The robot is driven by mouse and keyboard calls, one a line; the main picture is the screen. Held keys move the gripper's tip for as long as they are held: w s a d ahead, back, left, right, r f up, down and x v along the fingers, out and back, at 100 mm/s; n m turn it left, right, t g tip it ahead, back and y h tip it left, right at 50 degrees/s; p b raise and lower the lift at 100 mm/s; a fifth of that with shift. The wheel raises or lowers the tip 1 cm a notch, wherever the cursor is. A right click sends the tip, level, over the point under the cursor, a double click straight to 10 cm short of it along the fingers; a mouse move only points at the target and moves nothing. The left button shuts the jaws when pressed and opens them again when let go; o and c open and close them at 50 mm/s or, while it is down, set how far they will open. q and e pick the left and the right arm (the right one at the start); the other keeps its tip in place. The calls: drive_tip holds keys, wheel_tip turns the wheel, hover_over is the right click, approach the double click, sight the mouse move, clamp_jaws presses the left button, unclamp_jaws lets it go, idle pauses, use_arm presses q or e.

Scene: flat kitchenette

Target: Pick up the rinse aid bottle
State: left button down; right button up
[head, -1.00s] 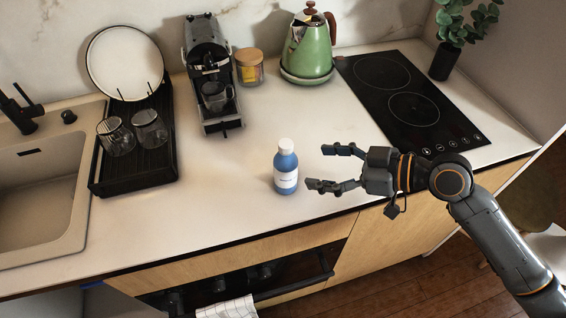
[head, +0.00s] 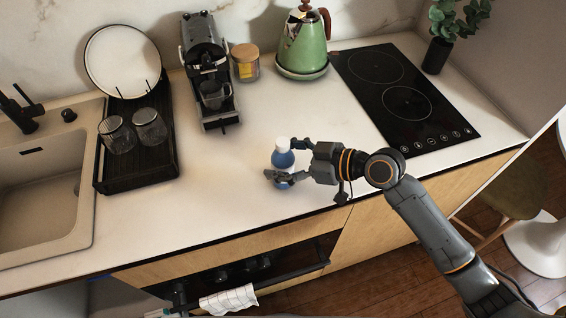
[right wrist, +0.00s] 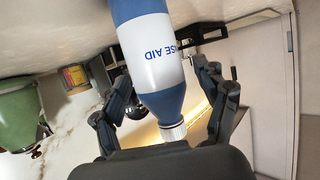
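The rinse aid bottle (head: 283,159), blue with a white cap and white label, stands upright on the counter near its front edge. My right gripper (head: 281,161) reaches in from the right, with one finger behind the bottle and one in front of it. In the right wrist view the bottle (right wrist: 157,60) lies between the spread fingers of the gripper (right wrist: 165,85). A gap shows beside the right-hand finger; whether the left-hand one touches the bottle I cannot tell. In the head view the front finger hides part of the label. My left gripper is out of view.
A coffee machine (head: 206,70), a lidded jar (head: 245,62) and a green kettle (head: 303,42) stand behind. A dish rack (head: 137,170) with glasses and the sink (head: 40,200) are at left. The cooktop (head: 400,95) is at right. Counter around the bottle is clear.

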drive_tip(key=c, duration=0.7)
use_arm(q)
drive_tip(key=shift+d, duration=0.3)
use_arm(e)
drive_tip(key=c, duration=0.6)
